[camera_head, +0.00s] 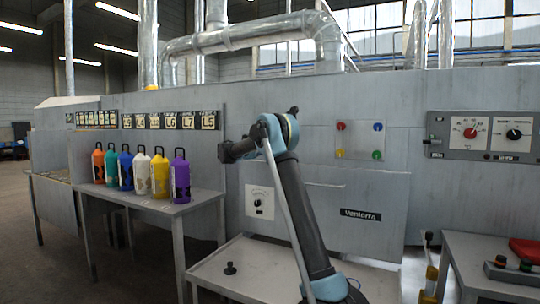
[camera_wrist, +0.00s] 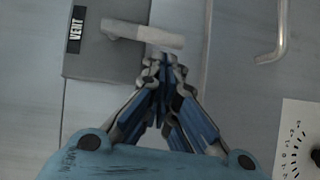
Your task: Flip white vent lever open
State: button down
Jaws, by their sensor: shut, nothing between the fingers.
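The white vent lever (camera_wrist: 143,34) lies roughly level across the top of the wrist view, in front of a grey box (camera_wrist: 100,60) with a black "VENT" label (camera_wrist: 75,29). My gripper (camera_wrist: 161,62) is shut with nothing in it. Its fingertips are just below the lever's right end; I cannot tell whether they touch it. In the head view my arm (camera_head: 293,200) reaches up to the grey wall, and the lever cannot be made out there.
A bent metal handle (camera_wrist: 278,40) is at the upper right of the wrist view, with a white dial plate (camera_wrist: 303,140) below. In the head view, several coloured bottles (camera_head: 140,170) stand on a table at left. A control panel (camera_head: 485,135) is at right.

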jog(key=w+v, duration=0.1)
jog(key=v, duration=1.1)
jog(key=shift+w+a, duration=0.3)
jog(key=shift+a, duration=0.1)
jog(key=shift+f, duration=0.15)
jog(key=s+d+f+m+g+y, duration=0.15)
jog(key=s+d+f+y, duration=0.25)
jog(key=s+d, duration=0.9)
jog(key=s+d+f+g+y, duration=0.35)
jog(key=s+d, duration=0.65)
jog(key=s, duration=0.8)
jog(key=s+d+f+y, duration=0.1)
jog(key=s+f+y, duration=0.1)
jog(key=s+f, duration=0.5)
jog(key=s+d+f+y, duration=0.15)
jog(key=s+f, duration=0.25)
jog(key=s, duration=0.7)
jog(key=s+a+f+m+y, duration=0.1)
jog(key=s+a+f+y, duration=0.1)
jog(key=s+f, duration=0.6)
jog(key=s+a+f+m+y, duration=0.1)
jog(key=s+a+f, duration=0.3)
jog(key=s+f, duration=0.4)
jog(key=shift+y, duration=0.9)
